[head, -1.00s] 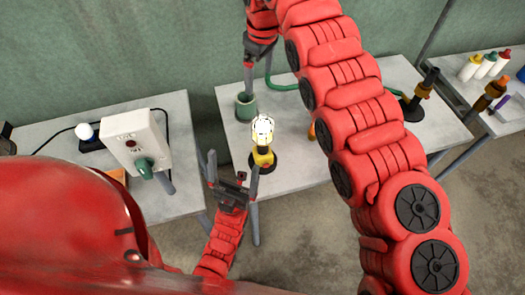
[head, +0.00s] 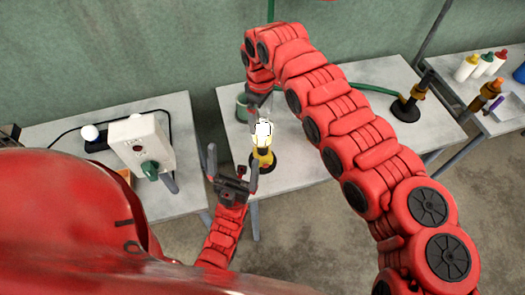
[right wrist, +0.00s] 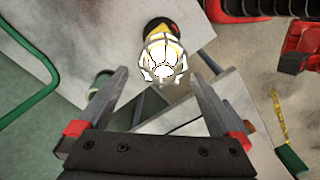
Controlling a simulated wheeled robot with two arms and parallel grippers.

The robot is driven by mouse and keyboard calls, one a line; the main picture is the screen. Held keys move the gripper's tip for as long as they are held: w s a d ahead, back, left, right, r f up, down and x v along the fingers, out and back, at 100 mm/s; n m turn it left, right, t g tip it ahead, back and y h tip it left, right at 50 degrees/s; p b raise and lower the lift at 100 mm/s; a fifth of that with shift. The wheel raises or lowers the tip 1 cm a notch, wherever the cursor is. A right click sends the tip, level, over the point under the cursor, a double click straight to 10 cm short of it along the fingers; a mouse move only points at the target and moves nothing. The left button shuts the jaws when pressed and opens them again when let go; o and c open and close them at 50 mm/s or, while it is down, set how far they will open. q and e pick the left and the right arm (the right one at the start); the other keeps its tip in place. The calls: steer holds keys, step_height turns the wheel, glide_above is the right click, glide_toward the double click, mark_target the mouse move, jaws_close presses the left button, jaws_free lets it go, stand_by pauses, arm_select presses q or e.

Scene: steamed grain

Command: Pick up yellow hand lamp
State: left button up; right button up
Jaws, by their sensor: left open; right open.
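The yellow hand lamp (head: 262,142) has a white caged head and a yellow handle. It stands upright in a dark round base on the middle table, near its front edge. In the right wrist view the lamp (right wrist: 163,50) lies just beyond the fingertips, between their lines. My right gripper (head: 260,112) is just behind and above the lamp in the head view, partly covered by its cage. Its fingers are spread and empty in the right wrist view (right wrist: 160,78). My left gripper (head: 232,158) is open and empty, in front and left of the lamp.
A green cup-like holder (head: 242,108) stands behind the lamp. A green hose (head: 370,91) runs along the middle table (head: 310,168). A dark-and-orange tool (head: 412,98) stands at right. A white switch box (head: 140,142) is on the left table. Bottles (head: 482,64) stand far right.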

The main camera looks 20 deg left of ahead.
mark_target(263, 128)
steer(key=f+p, duration=0.3)
steer(key=f, duration=0.1)
steer(key=shift+s+d+f, duration=0.1)
steer(key=shift+s+d, duration=0.25)
steer(key=shift+f, duration=0.3)
steer(key=shift+w+f, duration=0.1)
jaws_close()
